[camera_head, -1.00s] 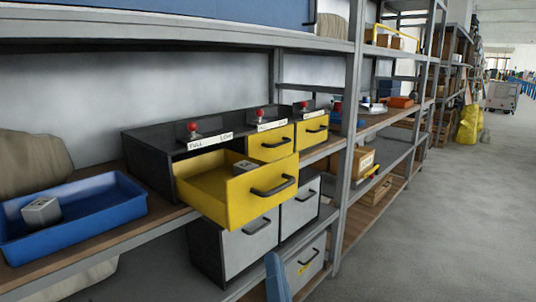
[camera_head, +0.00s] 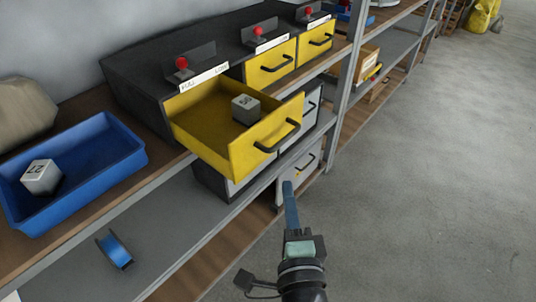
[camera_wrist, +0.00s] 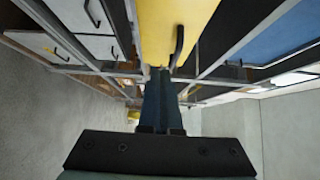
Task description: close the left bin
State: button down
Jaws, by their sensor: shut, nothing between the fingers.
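The left bin (camera_head: 268,150) is a yellow drawer pulled well out of the dark cabinet (camera_head: 140,75). In the wrist view, the fingers (camera_wrist: 161,90) point towards the underside of the yellow front.
A blue tray (camera_head: 110,165) with a grey cube (camera_head: 41,177) stands left of the cabinet. Two shut yellow drawers (camera_head: 271,64) are to the right. A blue spool (camera_head: 115,250) lies on the lower shelf. The floor (camera_head: 440,180) at right is clear.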

send_near(270, 142)
jog(key=w+d, duration=0.1)
jog(key=w, duration=0.2)
jog(key=shift+w+a+p, duration=0.5)
jog(key=shift+a+p, duration=0.2)
jog(key=shift+a, duration=0.2)
jog(key=shift+w+a+f, duration=0.1)
jog(key=shift+w+a, duration=0.25)
jog(key=shift+a, duration=0.1)
jog(key=shift+a, duration=0.1)
